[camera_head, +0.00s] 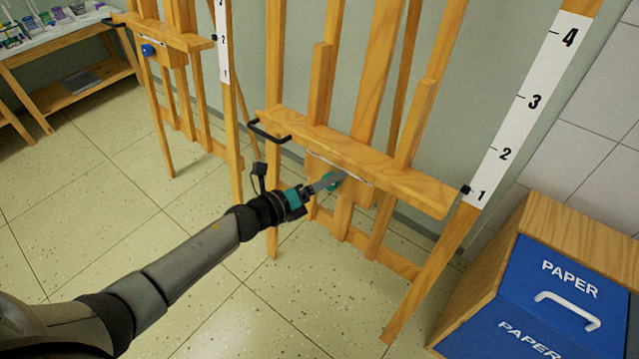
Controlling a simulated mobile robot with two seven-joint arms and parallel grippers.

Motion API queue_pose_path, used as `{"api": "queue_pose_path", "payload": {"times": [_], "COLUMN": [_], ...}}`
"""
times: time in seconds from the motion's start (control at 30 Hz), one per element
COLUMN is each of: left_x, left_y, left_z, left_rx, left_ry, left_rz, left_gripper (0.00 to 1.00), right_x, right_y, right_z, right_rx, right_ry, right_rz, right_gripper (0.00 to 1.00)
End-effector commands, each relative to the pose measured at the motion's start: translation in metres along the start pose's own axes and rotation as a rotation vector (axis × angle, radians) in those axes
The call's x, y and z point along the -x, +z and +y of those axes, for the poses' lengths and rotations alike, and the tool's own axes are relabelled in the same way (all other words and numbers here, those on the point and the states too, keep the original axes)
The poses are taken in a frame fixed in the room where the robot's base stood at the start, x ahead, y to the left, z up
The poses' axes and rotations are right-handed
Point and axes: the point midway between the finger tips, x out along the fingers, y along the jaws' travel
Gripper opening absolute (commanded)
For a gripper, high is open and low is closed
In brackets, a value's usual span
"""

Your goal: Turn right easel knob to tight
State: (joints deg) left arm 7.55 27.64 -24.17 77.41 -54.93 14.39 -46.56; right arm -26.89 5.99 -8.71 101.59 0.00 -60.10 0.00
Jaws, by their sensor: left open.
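The right easel (390,172) is wooden and stands in the middle of the head view, with a numbered white scale (530,100) on its right leg. The gripper is open; whether the fingers touch the knob cannot be told. My right gripper is not in view.
Another easel with a blue knob (148,50) stands at the left. A blue-fronted paper cabinet (545,290) is at the right. The tiled floor (130,225) between is clear.

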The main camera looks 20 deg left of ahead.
Motion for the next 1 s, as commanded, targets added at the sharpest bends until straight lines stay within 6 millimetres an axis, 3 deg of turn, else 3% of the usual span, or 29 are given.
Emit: {"api": "queue_pose_path", "payload": {"times": [0.17, 0.27, 1.0], "left_x": [0.011, 0.024, 0.139], "left_y": [0.0, 0.0, 0.0], "left_z": [0.0, 0.0, 0.0], "left_rx": [0.001, 0.0, 0.001], "left_ry": [0.001, 0.002, 0.002], "left_rz": [0.001, 0.002, 0.001], "left_gripper": [0.82, 0.82, 0.82], "right_x": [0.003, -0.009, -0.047], "right_y": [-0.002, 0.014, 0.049], "right_z": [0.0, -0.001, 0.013], "right_rx": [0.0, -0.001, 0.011], "right_ry": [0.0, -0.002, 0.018], "right_rz": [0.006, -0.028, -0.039], "right_gripper": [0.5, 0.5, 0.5]}}
